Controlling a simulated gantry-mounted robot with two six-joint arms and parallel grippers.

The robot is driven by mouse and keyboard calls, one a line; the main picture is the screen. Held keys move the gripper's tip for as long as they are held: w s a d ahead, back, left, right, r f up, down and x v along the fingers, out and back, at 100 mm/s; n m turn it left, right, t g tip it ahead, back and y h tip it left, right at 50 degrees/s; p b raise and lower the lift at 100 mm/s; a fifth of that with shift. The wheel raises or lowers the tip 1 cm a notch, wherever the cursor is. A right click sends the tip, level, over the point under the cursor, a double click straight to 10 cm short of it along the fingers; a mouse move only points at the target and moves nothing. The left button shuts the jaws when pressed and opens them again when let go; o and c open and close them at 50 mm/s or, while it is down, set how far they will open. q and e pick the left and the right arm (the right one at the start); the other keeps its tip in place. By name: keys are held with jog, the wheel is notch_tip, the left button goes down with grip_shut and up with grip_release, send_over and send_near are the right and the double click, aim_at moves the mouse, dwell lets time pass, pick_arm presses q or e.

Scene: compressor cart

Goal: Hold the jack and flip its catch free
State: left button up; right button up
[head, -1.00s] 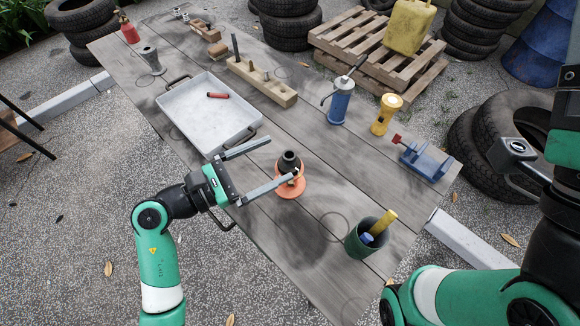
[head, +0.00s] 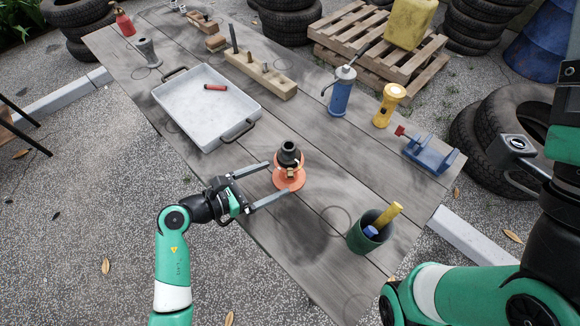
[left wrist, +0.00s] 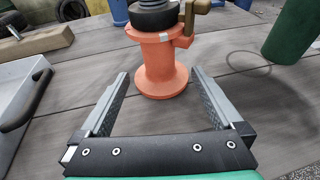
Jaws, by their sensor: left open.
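The jack (head: 289,172) stands upright on the table, with an orange flared body and a black top. A brass-coloured catch (left wrist: 189,14) is on its side, to the right in the left wrist view and partly cut off by the top edge. My left gripper (head: 277,177) is open and low over the table on the near left side of the jack. Its fingertips lie either side of the orange body, which also shows in the left wrist view (left wrist: 160,64); I see no clear contact. My right arm is at the right edge; its jaws are not clear.
A green cup (head: 362,240) with a yellow-handled item stands right of the jack. A grey tray (head: 172,123) with a red tool lies behind left. The table's near edge is close.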

aim_at(282, 175)
pick_arm(q)
jog(key=b+x, duration=0.2)
jog(key=x, duration=0.3)
pick_arm(e)
notch_tip(282, 175, down, 3)
jog(key=shift+r, duration=0.1)
pick_arm(q)
jog(key=c, duration=1.2)
